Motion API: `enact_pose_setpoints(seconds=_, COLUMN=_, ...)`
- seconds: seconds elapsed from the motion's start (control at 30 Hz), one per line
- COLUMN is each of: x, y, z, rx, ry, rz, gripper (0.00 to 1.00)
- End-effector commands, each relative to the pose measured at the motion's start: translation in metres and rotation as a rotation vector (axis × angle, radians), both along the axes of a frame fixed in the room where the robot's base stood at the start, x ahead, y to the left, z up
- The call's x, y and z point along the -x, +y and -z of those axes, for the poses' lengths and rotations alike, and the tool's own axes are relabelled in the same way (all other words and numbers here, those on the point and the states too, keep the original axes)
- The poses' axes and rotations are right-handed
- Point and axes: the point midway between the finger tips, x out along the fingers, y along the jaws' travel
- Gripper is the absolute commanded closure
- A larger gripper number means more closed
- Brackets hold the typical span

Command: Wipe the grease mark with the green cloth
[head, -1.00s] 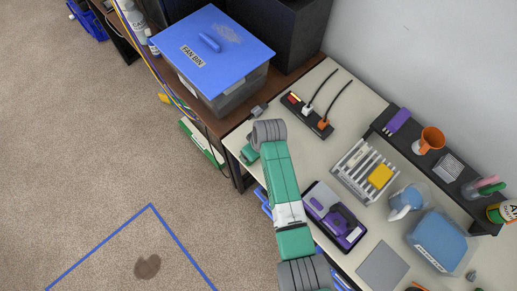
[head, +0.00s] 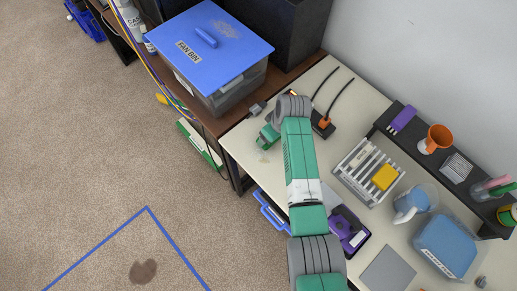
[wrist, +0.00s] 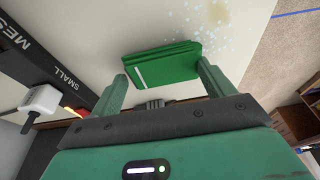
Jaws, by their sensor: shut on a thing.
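My gripper (wrist: 163,80) is shut on the folded green cloth (wrist: 165,62), which sits between the two fingertips in the wrist view. The cloth is just over or on the pale desk top; I cannot tell whether it touches. A faint tan grease mark (wrist: 215,10) with whitish specks around it lies on the desk beyond the cloth, at the top of the wrist view. In the head view the mark (head: 263,158) shows faintly near the desk's left edge, just below my gripper (head: 267,137). The cloth cannot be told from the green gripper there.
A black power strip (head: 325,128) with plugs lies right of my gripper. The blue-lidded fan bin (head: 213,50) stands behind on a brown surface. A white rack (head: 365,170) and purple case (head: 348,230) are further right. A dark patch (head: 143,271) marks the carpet.

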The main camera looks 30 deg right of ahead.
Motion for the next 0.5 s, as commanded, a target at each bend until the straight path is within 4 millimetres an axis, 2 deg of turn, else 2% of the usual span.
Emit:
enact_pose_setpoints(seconds=0.03, x=-0.001, y=0.0, z=-0.019, rx=0.003, ry=-0.006, rz=0.0, gripper=0.57)
enact_pose_setpoints(seconds=0.5, x=-0.003, y=0.004, z=-0.06, rx=0.001, ry=-0.006, rz=-0.007, gripper=0.57)
